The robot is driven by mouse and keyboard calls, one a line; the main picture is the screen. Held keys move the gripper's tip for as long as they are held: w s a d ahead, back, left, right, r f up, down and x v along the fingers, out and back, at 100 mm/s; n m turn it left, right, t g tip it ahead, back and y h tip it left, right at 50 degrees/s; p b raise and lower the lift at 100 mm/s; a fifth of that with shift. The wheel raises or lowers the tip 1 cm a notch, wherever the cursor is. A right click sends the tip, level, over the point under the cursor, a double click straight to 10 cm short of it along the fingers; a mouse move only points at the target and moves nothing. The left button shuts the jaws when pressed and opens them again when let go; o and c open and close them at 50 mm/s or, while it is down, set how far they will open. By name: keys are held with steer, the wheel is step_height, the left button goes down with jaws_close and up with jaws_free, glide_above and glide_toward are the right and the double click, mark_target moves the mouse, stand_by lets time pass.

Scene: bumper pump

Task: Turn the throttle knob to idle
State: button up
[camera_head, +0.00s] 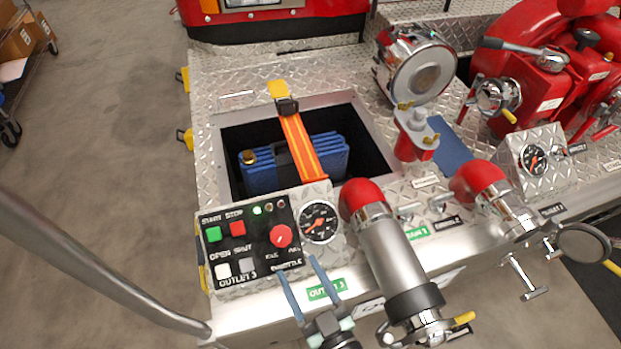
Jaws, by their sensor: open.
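The throttle knob (281,236) is a round red knob with a small pale mark, on the right side of a black control panel (250,262). White lettering sits below it, with "IDLE" at the lower left and "THROTTLE" underneath. My gripper (299,272) comes up from the bottom edge of the head view. Its two thin blue-grey fingers are spread apart with nothing between them. The fingertips appear just below and to the right of the knob in the picture. I cannot tell whether they touch the panel.
A pressure gauge (318,222) sits right of the knob. Green (214,234) and red (237,228) buttons are on the panel's left. A red-ended metal outlet pipe (385,245) stands close right of my gripper. A grey handrail (110,275) crosses the lower left. Behind is a recess with a blue container (325,155).

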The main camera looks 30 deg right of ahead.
steer(key=s, duration=0.3)
steer(key=shift+s+a, duration=0.2)
steer(key=shift+s, duration=0.1)
steer(key=w+a+r+m+t+h, duration=0.1)
steer(key=w+r+t, duration=0.1)
steer(key=w+r, duration=0.65)
steer(key=w+a+r+t+h+p, duration=0.1)
steer(key=w+r, duration=0.2)
steer(key=r, duration=1)
steer(key=w+a+r+m+t+h, duration=0.1)
steer(key=w+r+t, duration=0.1)
steer(key=w+r, duration=0.65)
steer(key=s+a+r+n+t+y, duration=0.1)
steer(key=s+a+r, duration=0.2)
steer(key=r, duration=0.8)
steer(key=s+a+r+n+t+y+p, duration=0.1)
steer(key=s+r, duration=0.4)
steer(key=r, duration=0.7)
steer(key=s+a+r+t+y, duration=0.2)
steer(key=s+a+r, duration=0.2)
steer(key=r, duration=0.7)
steer(key=shift+s+a+r+n+y, duration=0.25)
steer(key=shift+a+n+y, duration=0.15)
steer(key=shift+a, duration=0.55)
steer(key=shift+f, duration=0.1)
